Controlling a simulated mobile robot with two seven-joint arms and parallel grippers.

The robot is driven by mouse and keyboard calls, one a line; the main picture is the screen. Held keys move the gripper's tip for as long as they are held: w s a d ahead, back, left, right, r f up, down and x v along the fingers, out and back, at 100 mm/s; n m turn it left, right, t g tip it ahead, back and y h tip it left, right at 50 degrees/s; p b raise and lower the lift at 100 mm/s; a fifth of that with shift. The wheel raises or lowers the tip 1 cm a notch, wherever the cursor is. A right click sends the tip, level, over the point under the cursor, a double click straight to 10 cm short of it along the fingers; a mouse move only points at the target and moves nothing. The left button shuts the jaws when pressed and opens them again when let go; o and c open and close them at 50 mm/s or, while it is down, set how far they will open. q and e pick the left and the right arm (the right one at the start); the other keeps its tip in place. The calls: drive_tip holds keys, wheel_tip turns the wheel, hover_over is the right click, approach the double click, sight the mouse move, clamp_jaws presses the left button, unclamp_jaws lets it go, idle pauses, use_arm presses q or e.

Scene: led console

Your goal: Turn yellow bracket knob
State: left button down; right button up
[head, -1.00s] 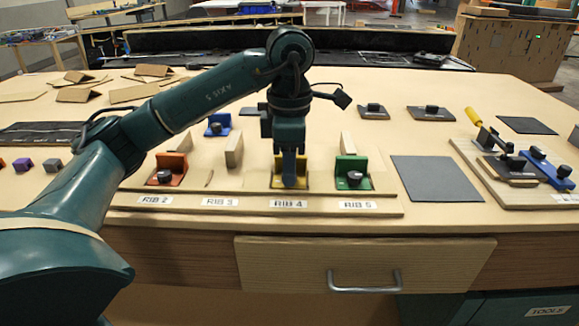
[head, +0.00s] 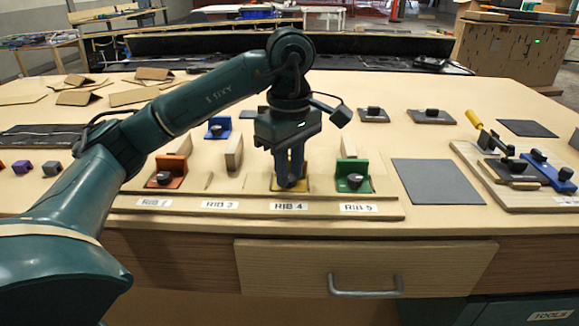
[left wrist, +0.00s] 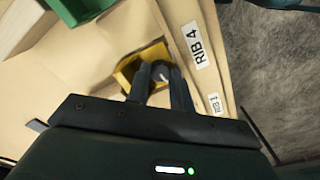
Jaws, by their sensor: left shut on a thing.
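The yellow bracket (head: 304,186) sits at the RIB 4 label on the table's front board, mostly hidden behind my left gripper in the head view. It also shows in the left wrist view (left wrist: 125,74), with its dark round knob (left wrist: 161,69) between the fingers. My left gripper (head: 290,184) points down from above and is shut on the knob; in the left wrist view its fingertips (left wrist: 162,76) are on either side of it. The gripper body is turned at an angle to the board. My right gripper is not in view.
A green bracket (head: 346,168) stands close to the right at RIB 5, and a red bracket (head: 176,165) to the left at RIB 2. A blue bracket (head: 219,126) and an upright wooden rib (head: 234,152) stand behind. A grey mat (head: 437,180) lies right.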

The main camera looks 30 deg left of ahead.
use_arm(q)
drive_tip(key=shift+w+a+r+m, duration=0.15)
drive_tip(key=shift+r+m, duration=0.1)
drive_tip(key=shift+m, duration=0.15)
idle(0.3)
drive_tip(key=c, duration=1.7)
unclamp_jaws()
drive_tip(key=shift+o, duration=1)
drive_tip(key=shift+f, duration=0.1)
wheel_tip(320, 180, up, 13)
drive_tip(key=p, duration=0.4)
drive_tip(key=shift+p, duration=0.4)
